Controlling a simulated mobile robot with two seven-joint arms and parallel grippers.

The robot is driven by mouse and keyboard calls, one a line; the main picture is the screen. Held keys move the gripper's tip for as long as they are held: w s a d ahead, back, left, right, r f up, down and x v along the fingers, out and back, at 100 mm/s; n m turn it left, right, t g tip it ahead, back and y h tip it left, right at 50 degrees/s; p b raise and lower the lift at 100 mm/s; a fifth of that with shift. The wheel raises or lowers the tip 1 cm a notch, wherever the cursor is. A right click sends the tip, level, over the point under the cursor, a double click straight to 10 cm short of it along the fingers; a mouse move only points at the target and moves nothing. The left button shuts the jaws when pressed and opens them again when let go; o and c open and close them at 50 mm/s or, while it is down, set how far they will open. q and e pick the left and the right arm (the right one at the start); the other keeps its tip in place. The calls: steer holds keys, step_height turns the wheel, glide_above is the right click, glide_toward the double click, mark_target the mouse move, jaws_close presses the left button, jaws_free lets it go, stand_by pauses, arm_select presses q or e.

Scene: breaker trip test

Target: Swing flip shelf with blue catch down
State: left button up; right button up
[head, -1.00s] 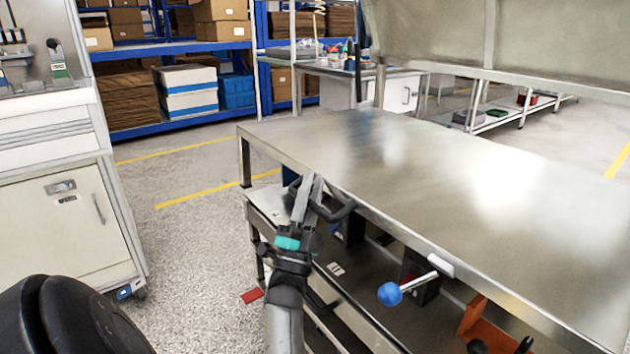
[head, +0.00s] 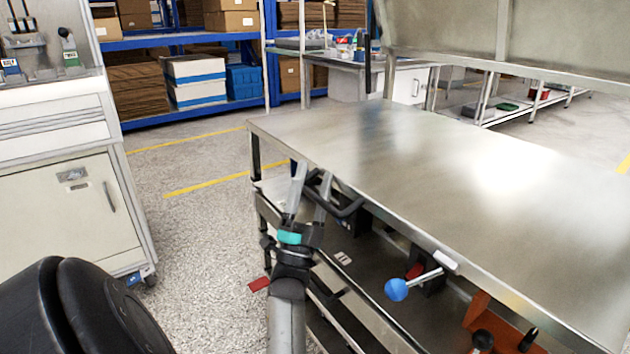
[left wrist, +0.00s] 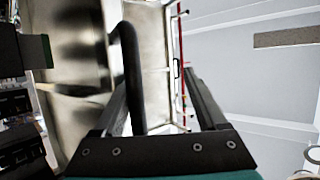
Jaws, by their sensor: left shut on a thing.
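A steel top (head: 400,150) lies level, and I cannot tell whether it is the flip shelf. A black loop handle (head: 345,207) sits at its front edge near the left end. My left gripper (head: 311,180) is at this handle and shut on it. In the left wrist view the black handle bar (left wrist: 130,75) passes between the fingers, close to the left one. A lever with a blue ball knob (head: 397,289) sticks out below the front edge, to the right of my gripper. I cannot tell whether it is the catch. My right gripper is not in view.
A lower shelf (head: 375,268) under the top holds dark boxes and an orange bracket (head: 490,312). A white cabinet (head: 70,205) stands at the left, with open floor (head: 205,225) between. Blue racks with boxes (head: 190,82) stand behind.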

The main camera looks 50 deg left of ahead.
mark_target(317, 199)
arm_select(q)
steer(key=shift+m+g+h, duration=0.4)
steer(key=shift+m+h, duration=0.2)
steer(key=shift+h, duration=0.1)
steer(key=f, duration=0.4)
steer(key=shift+w, duration=0.4)
steer(key=shift+o, duration=0.5)
steer(key=v, duration=0.7)
steer(key=shift+n+y+p, duration=0.3)
steer(key=shift+p, duration=0.05)
steer(key=shift+t+y, duration=0.3)
steer(key=s, duration=0.1)
steer(key=s+d+f, duration=0.2)
steer(key=s, duration=0.1)
steer(key=shift+c, duration=0.5)
steer(key=shift+s+d+f+n, duration=0.2)
steer(key=shift+s+f+n, duration=0.1)
steer(key=shift+s+f, duration=0.2)
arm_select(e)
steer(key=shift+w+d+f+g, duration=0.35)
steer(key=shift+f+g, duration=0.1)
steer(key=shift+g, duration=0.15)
arm_select(q)
steer(key=shift+r, duration=0.1)
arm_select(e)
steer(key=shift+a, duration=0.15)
